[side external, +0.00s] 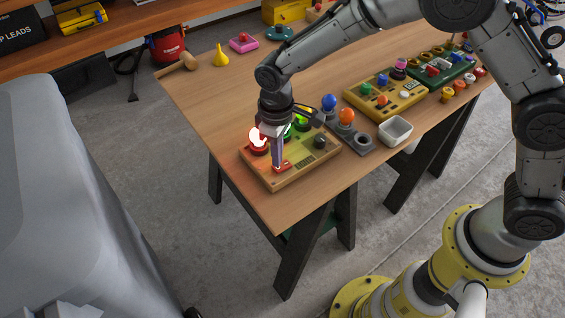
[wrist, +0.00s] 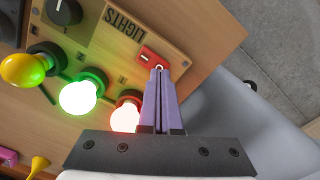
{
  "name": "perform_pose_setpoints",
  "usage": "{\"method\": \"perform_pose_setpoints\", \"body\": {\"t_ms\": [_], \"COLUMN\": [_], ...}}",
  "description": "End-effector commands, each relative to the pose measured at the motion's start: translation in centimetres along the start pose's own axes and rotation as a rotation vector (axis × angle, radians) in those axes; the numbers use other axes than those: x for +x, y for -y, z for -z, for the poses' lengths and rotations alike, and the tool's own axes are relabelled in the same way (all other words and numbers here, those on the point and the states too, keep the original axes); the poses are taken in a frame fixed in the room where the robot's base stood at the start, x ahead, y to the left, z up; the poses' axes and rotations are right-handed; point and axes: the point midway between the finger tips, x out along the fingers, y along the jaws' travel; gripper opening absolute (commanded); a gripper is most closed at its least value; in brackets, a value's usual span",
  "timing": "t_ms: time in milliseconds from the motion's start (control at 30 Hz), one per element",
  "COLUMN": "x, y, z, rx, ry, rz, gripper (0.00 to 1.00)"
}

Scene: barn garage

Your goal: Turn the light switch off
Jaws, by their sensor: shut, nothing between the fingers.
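A wooden light board (side external: 312,161), labelled "LIGHTS" in the wrist view, lies on the table's near left corner. Its red light switch (wrist: 148,56) is a small rocker near the board's edge; it also shows in the side view (side external: 287,166). A red bulb (wrist: 125,118) and a green bulb (wrist: 79,98) glow brightly. The fingers partly cover the switch in the side view.
A black knob (side external: 320,141) sits on the board. A blue bulb (side external: 329,102) and an orange bulb (side external: 347,116) stand beside it. A white bin (side external: 396,130) and a yellow board (side external: 386,97) are further right. The table's left part is mostly clear.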

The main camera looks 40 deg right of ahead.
Motion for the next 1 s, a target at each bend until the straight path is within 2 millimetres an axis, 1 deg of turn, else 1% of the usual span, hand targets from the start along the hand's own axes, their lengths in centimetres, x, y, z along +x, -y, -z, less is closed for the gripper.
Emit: {"method": "perform_pose_setpoints", "body": {"t_ms": [267,1000], "x": [0.1,1.1], "y": [0.0,0.0], "z": [0.0,0.0], "rx": [0.000,0.000], "ry": [0.000,0.001], "rz": [0.000,0.000], "gripper": [0.00,0.00]}}
